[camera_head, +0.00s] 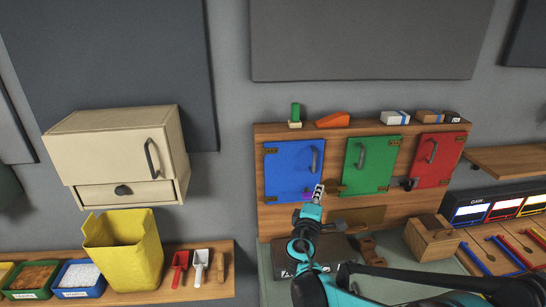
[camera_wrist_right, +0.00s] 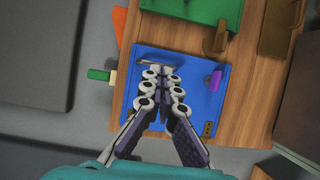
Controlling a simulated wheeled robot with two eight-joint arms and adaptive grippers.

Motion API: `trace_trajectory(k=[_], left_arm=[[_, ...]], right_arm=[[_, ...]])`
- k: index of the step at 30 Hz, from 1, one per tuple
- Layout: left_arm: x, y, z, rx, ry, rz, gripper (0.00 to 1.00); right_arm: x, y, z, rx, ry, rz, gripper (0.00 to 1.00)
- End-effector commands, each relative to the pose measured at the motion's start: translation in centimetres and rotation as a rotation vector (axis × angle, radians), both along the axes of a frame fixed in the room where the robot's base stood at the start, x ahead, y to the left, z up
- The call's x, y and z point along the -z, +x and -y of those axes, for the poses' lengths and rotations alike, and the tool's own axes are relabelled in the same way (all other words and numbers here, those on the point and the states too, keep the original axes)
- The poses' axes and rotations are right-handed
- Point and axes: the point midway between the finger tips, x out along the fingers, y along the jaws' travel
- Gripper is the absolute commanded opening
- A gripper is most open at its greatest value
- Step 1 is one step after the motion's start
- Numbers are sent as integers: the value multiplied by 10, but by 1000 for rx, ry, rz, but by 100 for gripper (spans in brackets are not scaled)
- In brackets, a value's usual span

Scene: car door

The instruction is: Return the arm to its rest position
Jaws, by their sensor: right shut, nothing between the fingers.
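My right arm, teal and dark grey, comes in from the lower right of the head view. My right gripper (camera_head: 318,190) is shut and empty, in front of the lower right part of the blue door (camera_head: 287,167). In the right wrist view the gripper's fingers (camera_wrist_right: 160,72) are together over the blue door (camera_wrist_right: 195,68), close to its grey handle (camera_wrist_right: 150,60). I cannot tell whether they touch it. A purple piece (camera_wrist_right: 214,80) sits at the door's edge. The blue door looks closed. My left gripper is not in view.
The green door (camera_head: 371,165) and red door (camera_head: 439,160) share the wooden panel. Small blocks and an orange wedge (camera_head: 333,120) lie along its top. A wooden box (camera_head: 432,238) stands at lower right. A cream cabinet (camera_head: 117,155) and yellow bin (camera_head: 123,250) are left.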

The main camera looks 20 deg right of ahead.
Motion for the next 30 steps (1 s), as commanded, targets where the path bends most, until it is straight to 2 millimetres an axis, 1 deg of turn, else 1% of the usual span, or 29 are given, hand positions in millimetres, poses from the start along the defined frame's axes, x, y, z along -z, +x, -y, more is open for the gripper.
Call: trace_trajectory(k=[3, 5, 8, 11, 12, 14, 15, 17, 18, 20, 21, 24, 25, 27, 30], left_arm=[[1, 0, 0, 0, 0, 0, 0], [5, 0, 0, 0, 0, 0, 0], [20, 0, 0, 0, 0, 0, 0], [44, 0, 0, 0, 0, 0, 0], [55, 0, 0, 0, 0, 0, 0], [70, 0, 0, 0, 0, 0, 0], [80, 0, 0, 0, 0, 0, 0], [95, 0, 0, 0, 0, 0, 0], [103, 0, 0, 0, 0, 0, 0], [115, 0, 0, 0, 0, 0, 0], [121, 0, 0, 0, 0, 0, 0], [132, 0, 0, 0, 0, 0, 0], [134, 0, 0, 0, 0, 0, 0], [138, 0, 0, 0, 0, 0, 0], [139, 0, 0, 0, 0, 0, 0]], right_arm=[[1, -1, 0, 1, 6, 1, 0], [5, -5, -1, 5, 33, 4, 0], [25, -21, -4, 25, 153, 15, 0], [63, -50, -14, 62, 371, 22, 0], [83, -65, -22, 79, 478, 20, 0], [115, -88, -38, 105, 644, 10, 0], [136, -103, -50, 122, 754, -2, 0], [167, -126, -73, 144, 917, -26, 0], [187, -141, -90, 159, 1020, -46, 0], [212, -162, -115, 177, 1161, -78, 0], [225, -175, -131, 187, 1243, -101, 0], [249, -199, -165, 203, 1406, -150, 0], [253, -205, -172, 207, 1442, -163, 0], [260, -214, -186, 211, 1503, -185, 0], [263, -221, -196, 216, 1548, -201, 0]])
